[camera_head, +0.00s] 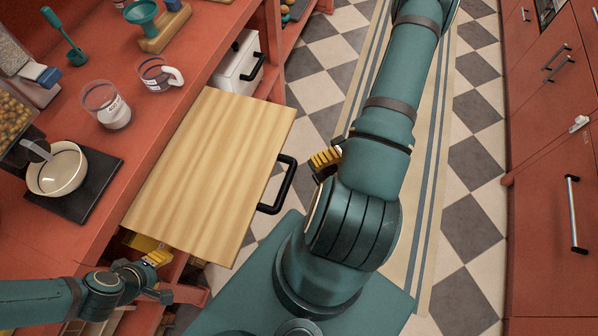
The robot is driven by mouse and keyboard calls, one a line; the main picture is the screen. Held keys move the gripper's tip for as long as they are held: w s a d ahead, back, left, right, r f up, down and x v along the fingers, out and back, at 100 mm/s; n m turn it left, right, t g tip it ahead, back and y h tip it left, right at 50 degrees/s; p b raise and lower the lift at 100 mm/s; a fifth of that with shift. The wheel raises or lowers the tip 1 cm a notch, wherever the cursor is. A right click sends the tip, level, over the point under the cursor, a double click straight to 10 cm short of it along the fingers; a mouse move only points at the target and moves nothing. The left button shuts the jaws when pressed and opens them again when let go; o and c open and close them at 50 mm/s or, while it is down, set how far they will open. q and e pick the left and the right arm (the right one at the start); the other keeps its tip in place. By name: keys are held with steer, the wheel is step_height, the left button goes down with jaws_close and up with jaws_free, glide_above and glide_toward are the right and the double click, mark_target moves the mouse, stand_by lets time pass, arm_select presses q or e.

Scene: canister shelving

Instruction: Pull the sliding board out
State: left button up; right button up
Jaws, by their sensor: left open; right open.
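The sliding board (212,175) is a pale striped wooden panel. It juts out from the red counter over the floor. Its black handle (285,186) is on its right edge. My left gripper (153,264) is low at the left, by the board's near left corner. It is open, and nothing shows between its fingers.
The counter (135,135) holds a white bowl (57,168) on a dark scale, a glass beaker (106,106), a measuring cup (158,75) and a teal funnel (141,12). A white box (238,66) sits beyond the board. Checkered floor (470,160) lies free to the right.

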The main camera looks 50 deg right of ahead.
steer(key=shift+v, duration=1.85)
